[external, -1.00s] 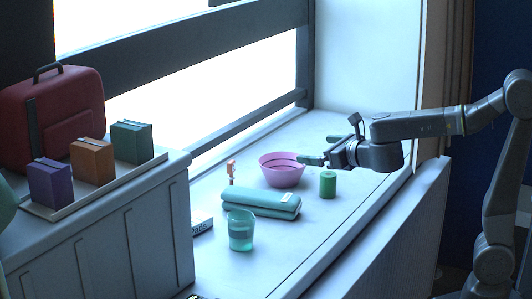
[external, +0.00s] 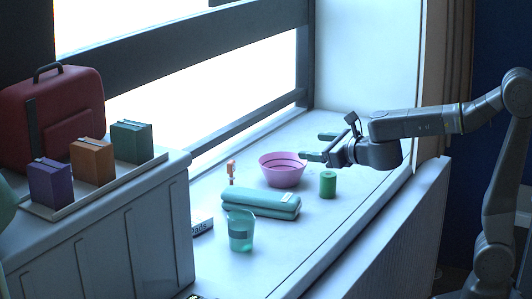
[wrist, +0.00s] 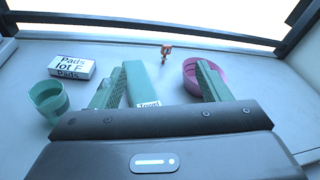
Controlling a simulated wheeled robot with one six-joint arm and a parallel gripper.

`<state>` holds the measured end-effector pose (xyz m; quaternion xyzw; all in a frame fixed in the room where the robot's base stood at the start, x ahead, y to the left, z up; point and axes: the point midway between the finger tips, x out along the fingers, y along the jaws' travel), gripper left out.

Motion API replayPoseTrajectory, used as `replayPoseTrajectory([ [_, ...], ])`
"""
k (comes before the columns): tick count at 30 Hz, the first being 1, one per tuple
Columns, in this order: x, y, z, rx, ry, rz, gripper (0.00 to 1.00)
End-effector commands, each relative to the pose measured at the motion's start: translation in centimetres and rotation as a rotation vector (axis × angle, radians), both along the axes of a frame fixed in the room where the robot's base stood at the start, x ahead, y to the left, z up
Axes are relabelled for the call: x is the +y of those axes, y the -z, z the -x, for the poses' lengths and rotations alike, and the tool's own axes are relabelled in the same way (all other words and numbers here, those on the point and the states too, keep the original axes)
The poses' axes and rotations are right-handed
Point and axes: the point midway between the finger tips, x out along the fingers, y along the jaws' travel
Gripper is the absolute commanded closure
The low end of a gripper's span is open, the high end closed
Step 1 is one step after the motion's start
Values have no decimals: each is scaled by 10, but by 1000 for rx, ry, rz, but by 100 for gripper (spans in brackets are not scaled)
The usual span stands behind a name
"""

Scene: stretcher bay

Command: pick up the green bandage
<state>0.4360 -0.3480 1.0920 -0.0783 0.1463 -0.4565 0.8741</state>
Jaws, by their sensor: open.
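The green bandage (external: 328,185) is a small upright green roll on the white surface, just right of the pink bowl in the external view. My gripper (external: 320,146) is open and empty, above and behind the bandage in the picture, with its fingers pointing left. In the wrist view my gripper (wrist: 161,66) shows two green fingers spread apart. The bandage cannot be made out in the wrist view.
A pink bowl (external: 283,174), a folded teal towel (external: 260,202), a teal cup (external: 240,232), a small orange item (external: 231,170) and a pads box (wrist: 72,67) stand nearby. A railing (external: 215,40) runs behind. The right front surface is clear.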

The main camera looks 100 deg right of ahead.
Motion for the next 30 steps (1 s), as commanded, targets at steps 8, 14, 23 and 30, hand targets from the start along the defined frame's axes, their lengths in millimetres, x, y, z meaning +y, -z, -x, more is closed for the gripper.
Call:
replayPoseTrajectory([
  [8, -38, -16, -27, 585, -402, 435, 30],
  [14, -64, 5, -17, 1090, -761, 729, 30],
  [23, -108, 46, 63, 1749, -1407, 979, 30],
  [30, -127, 54, 116, 1959, -1748, 1005, 30],
])
